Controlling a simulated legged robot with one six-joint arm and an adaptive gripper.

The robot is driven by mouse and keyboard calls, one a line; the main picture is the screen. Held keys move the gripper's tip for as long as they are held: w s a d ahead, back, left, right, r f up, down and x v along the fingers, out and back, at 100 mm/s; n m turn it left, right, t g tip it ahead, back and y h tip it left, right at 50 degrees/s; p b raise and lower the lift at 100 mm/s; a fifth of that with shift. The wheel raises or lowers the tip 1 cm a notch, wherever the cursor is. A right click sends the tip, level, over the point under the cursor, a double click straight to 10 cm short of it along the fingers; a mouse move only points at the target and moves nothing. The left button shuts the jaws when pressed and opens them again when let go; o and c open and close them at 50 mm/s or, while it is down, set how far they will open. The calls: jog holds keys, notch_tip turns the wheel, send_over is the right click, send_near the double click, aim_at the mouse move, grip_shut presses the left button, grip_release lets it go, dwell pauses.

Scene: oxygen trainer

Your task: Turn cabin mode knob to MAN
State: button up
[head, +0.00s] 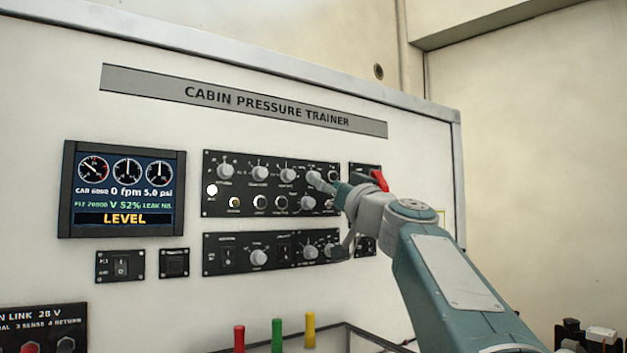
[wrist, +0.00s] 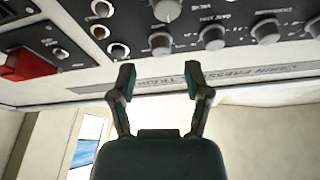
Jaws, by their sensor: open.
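The upper black control panel (head: 245,211) carries a top row of grey knobs. The labels are too small to tell which is the cabin mode knob. My gripper (head: 325,183) is at the right end of that row, close to the rightmost knob (head: 313,177), which it partly overlaps in the head view. In the wrist view, which shows the panel upside down, my gripper (wrist: 160,70) is open and empty. That same knob (wrist: 160,43) lies ahead, centred between the fingertips and seemingly apart from them. Its pointer setting cannot be read.
A larger knob (head: 308,203) is just below it, and another top-row knob (head: 287,175) to its left. A red switch guard (head: 380,180) is on the right-hand panel. A display (head: 124,188) reads LEVEL. Coloured handles (head: 277,335) stand below. The panel above the row is clear.

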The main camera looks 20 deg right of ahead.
jog(key=shift+x, duration=1.75)
jog(key=shift+c, duration=0.3)
grip_shut()
